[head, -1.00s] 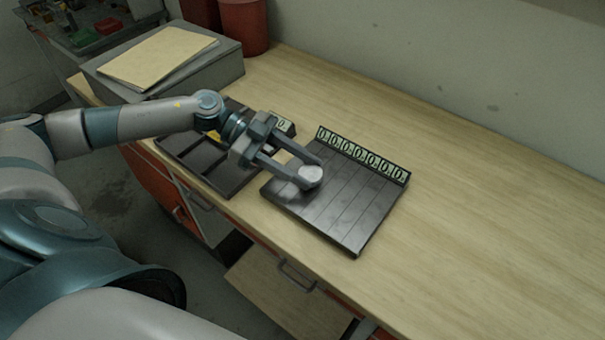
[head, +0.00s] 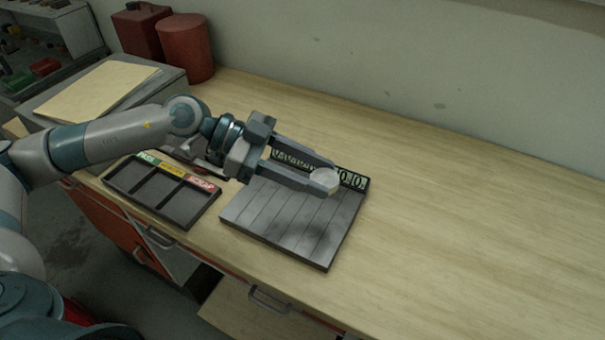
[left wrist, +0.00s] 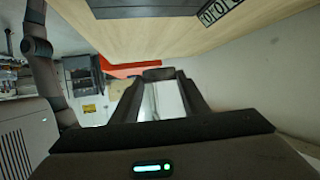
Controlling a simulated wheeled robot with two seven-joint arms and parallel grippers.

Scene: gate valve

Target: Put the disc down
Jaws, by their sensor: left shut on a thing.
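A pale, whitish disc (head: 326,179) is held between the fingertips of my left gripper (head: 324,178). The gripper is shut on it, reaching in from the left. The disc is above the dark slatted board (head: 290,222), near its right back part, with a shadow on the slats below. The board has several narrow lanes and a row of number labels (head: 352,180) along its back edge, partly hidden by my gripper. In the left wrist view the fingers (left wrist: 158,90) are seen, but the disc is not clear there. My right gripper is not in view.
A dark three-compartment tray (head: 147,193) with green, yellow and red labels stands left of the board. A grey box (head: 170,80) with a tan folder (head: 95,92) and red containers (head: 186,50) are at the back left. The wooden bench is clear to the right.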

